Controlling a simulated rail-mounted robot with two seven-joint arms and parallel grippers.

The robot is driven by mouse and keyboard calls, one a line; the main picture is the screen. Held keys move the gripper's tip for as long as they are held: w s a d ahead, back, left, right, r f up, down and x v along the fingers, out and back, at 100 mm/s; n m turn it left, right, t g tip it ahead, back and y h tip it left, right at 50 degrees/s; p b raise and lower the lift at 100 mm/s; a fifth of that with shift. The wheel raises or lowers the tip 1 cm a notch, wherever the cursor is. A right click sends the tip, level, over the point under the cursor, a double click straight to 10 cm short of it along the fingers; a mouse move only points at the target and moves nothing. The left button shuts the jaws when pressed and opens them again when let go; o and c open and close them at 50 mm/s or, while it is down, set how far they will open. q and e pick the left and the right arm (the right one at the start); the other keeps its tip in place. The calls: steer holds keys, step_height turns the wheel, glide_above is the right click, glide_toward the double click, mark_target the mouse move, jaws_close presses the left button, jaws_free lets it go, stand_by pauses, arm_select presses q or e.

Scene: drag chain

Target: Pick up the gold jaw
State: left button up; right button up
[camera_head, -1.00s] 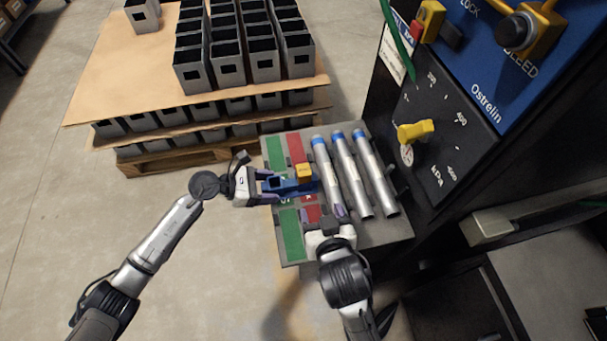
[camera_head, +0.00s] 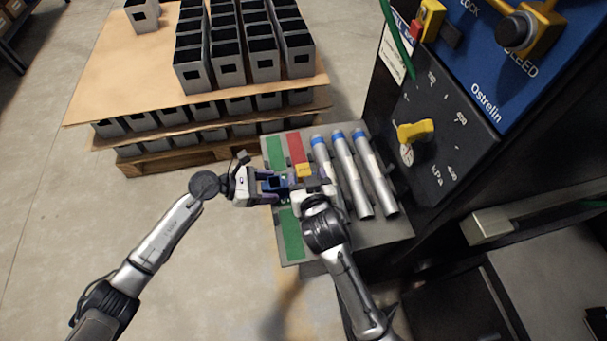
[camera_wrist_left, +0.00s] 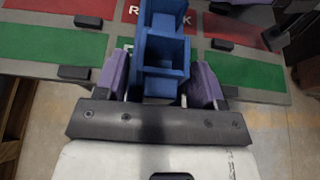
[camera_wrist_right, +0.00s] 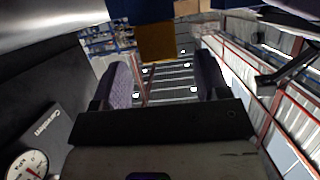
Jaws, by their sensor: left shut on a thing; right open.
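The gold jaw (camera_head: 303,170) is a small gold block at the right end of the blue part, above the bench in the head view. It shows at the top of the right wrist view (camera_wrist_right: 157,42), in line with the gap between the fingers. My left gripper (camera_wrist_left: 160,85) is shut on the blue part (camera_wrist_left: 163,50), with purple pads on both sides of it. My right gripper (camera_wrist_right: 163,82) is open and empty, just below the gold jaw in the head view. The right hand partly hides the blue part there.
The bench carries green (camera_head: 291,236) and red (camera_head: 296,148) panels and several metal tubes with blue ends (camera_head: 348,180) to the right. A dark control cabinet (camera_head: 440,120) stands further right. A pallet with grey boxes (camera_head: 228,65) stands behind; open floor lies left.

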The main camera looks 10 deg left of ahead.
steer(key=shift+x, duration=1.1)
steer(key=shift+r, duration=0.1)
steer(key=c, duration=1.3)
steer(key=shift+o, duration=0.2)
step_height(320, 180, up, 10)
arm_select(q)
steer(key=o, duration=1.1)
steer(key=shift+c, duration=0.2)
steer(key=v, duration=1.2)
